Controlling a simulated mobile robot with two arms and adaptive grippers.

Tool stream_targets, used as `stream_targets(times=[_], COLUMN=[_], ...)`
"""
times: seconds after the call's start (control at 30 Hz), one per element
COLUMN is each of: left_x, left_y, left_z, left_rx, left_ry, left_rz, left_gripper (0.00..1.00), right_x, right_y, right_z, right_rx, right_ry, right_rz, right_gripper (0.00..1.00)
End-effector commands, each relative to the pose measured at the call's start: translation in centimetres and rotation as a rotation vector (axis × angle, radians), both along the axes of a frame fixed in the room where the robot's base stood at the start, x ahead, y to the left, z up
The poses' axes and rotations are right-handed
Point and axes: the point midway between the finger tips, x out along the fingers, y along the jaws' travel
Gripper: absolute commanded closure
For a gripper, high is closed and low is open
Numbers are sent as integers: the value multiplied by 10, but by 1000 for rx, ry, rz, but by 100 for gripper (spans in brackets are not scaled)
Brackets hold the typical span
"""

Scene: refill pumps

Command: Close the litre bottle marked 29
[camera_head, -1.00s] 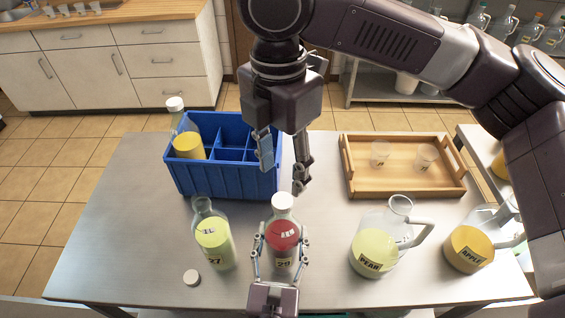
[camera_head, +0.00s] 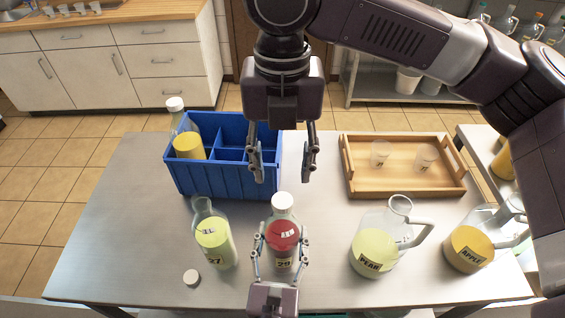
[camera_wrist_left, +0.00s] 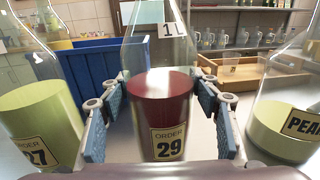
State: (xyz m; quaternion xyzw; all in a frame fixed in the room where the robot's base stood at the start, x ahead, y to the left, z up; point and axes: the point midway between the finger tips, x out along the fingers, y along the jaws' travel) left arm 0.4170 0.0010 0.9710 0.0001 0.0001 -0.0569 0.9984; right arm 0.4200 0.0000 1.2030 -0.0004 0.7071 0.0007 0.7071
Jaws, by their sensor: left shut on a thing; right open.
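The bottle marked 29 (camera_head: 282,235) stands upright on the metal table, holding red liquid. A white cap (camera_head: 283,201) sits on its mouth; how tight it is, I cannot tell. My left gripper (camera_head: 280,252) is shut around the lower body of this bottle. The left wrist view shows its pads on both sides of the order 29 label (camera_wrist_left: 168,144). My right gripper (camera_head: 283,172) hangs fingers down above and behind the cap, open and empty, apart from the bottle.
The bottle marked 27 (camera_head: 214,240) stands uncapped to the left, with a loose white cap (camera_head: 191,278) near it. A blue crate (camera_head: 225,183) holding a capped bottle (camera_head: 188,140) is behind. Right are the pear jug (camera_head: 375,250), apple jug (camera_head: 470,248) and wooden tray (camera_head: 405,188).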

Motion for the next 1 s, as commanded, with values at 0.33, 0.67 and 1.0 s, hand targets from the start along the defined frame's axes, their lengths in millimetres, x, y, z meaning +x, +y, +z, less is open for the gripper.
stream_targets(times=[0.33,0.67,1.0], left_x=[0,0,0], left_y=[0,0,0], left_z=[0,0,0], left_rx=[0,0,0], left_ry=[-1,-1,-1], left_rz=[1,1,1], left_gripper=[100,100,100], right_x=[0,0,0], right_y=[0,0,0], right_z=[-43,-78,-80], right_rx=[-1,-1,0], right_ry=[2,1,0], right_rz=[-1,-2,-2], right_gripper=[55,55,58])
